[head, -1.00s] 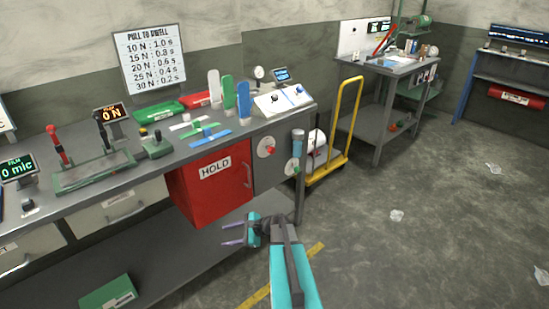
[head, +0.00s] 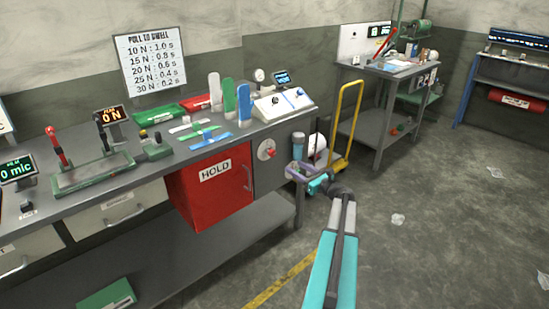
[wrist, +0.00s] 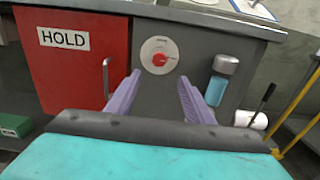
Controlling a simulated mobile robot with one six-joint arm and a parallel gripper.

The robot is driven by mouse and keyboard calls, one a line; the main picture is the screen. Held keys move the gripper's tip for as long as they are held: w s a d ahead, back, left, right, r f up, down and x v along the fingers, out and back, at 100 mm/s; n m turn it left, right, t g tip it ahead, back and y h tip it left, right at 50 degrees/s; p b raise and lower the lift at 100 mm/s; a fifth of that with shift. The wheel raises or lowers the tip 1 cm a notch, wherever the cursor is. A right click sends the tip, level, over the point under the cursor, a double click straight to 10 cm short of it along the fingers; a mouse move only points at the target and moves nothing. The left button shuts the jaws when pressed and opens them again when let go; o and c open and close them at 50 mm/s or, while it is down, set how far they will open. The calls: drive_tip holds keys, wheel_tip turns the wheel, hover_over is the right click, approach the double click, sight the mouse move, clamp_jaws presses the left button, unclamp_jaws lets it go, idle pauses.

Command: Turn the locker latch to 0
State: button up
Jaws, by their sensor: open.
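The red locker (head: 212,186) marked HOLD hangs under the bench, with a vertical handle on its right side; it also shows in the wrist view (wrist: 75,75). To its right on the grey panel is a round white dial with a red knob (head: 267,150), which I take for the latch. In the wrist view the dial (wrist: 159,55) sits ahead, between and beyond my fingertips; its markings are too small to read. My gripper (head: 298,172) is open and empty, apart from the dial, with purple fingers that also show in the wrist view (wrist: 158,88).
A blue-and-grey cylinder (wrist: 219,80) is mounted right of the dial. A yellow trolley (head: 346,125) stands beyond the bench end. The bench top (head: 180,163) carries levers, displays and coloured strips. The floor (head: 430,230) at right is mostly clear.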

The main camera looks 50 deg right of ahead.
sight(273, 154)
drive_tip(key=w, duration=0.4)
drive_tip(key=w+p, duration=0.1)
drive_tip(key=w, duration=0.4)
drive_tip(key=w+d, duration=0.1)
drive_tip(key=w, duration=0.3)
drive_tip(key=shift+w+p, duration=0.4)
drive_tip(key=shift+a, duration=0.1)
drive_tip(key=shift+c, duration=0.5)
